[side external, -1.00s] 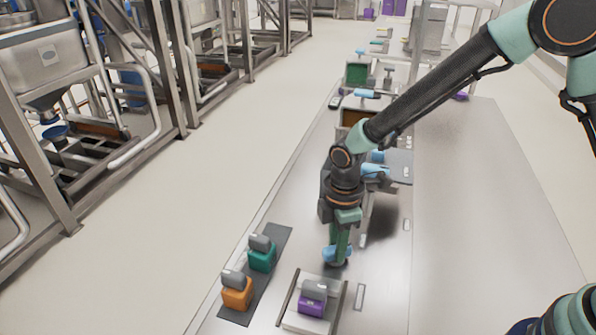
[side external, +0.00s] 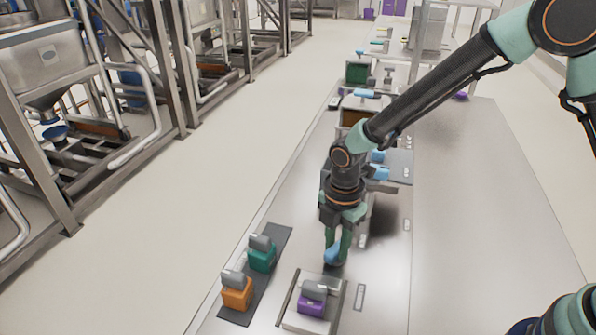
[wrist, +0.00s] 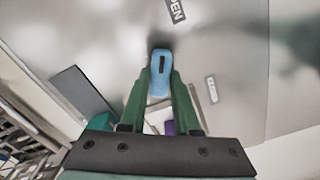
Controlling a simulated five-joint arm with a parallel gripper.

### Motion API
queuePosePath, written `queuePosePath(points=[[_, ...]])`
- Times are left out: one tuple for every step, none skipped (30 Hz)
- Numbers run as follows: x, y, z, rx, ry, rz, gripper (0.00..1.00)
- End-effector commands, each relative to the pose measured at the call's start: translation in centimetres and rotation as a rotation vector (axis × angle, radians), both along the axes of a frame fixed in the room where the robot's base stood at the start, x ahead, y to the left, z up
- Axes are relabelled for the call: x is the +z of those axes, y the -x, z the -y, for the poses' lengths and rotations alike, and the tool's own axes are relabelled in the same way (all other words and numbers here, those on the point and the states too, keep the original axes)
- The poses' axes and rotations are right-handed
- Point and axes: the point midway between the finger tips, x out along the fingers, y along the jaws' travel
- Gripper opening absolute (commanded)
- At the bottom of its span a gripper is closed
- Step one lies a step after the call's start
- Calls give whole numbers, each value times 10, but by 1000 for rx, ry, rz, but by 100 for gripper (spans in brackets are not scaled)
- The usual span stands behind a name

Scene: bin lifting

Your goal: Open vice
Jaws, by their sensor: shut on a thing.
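My gripper (side external: 336,240) points down at the bench and is shut on a blue handle (side external: 333,255). The wrist view shows the blue handle (wrist: 158,84), with a dark slot in it, between the two green fingers. Just in front of it in the side view is a light fixture with dark side bars (side external: 289,297), which looks like the vice. A purple block with a grey top (side external: 312,303) sits on it. What joins the handle to the fixture is hidden.
A dark mat (side external: 277,240) at the left carries a teal block (side external: 262,257) and an orange block (side external: 237,294). A label reading "EN" at its visible end (wrist: 175,9) lies beyond the handle. More blue-handled fixtures stand farther back. The bench at right is clear.

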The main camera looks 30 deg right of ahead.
Motion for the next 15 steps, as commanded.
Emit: queuePosePath(points=[[1, 0, 0, 3, 0, -1, 0], [1, 0, 0, 4, 0, -1, 0], [1, 0, 0, 4, 0, -1, 0], [1, 0, 0, 3, 0, -1, 0], [1, 0, 0, 3, 0, -1, 0], [1, 0, 0, 3, 0, -1, 0], [1, 0, 0, 3, 0, -1, 0], [1, 0, 0, 3, 0, -1, 0], [1, 0, 0, 3, 0, -1, 41], [1, 0, 0, 3, 0, -1, 53], [1, 0, 0, 3, 0, -1, 60], [1, 0, 0, 3, 0, -1, 60], [1, 0, 0, 2, 0, -1, 60], [1, 0, 0, 2, 0, -1, 60], [1, 0, 0, 2, 0, 0, 60]])
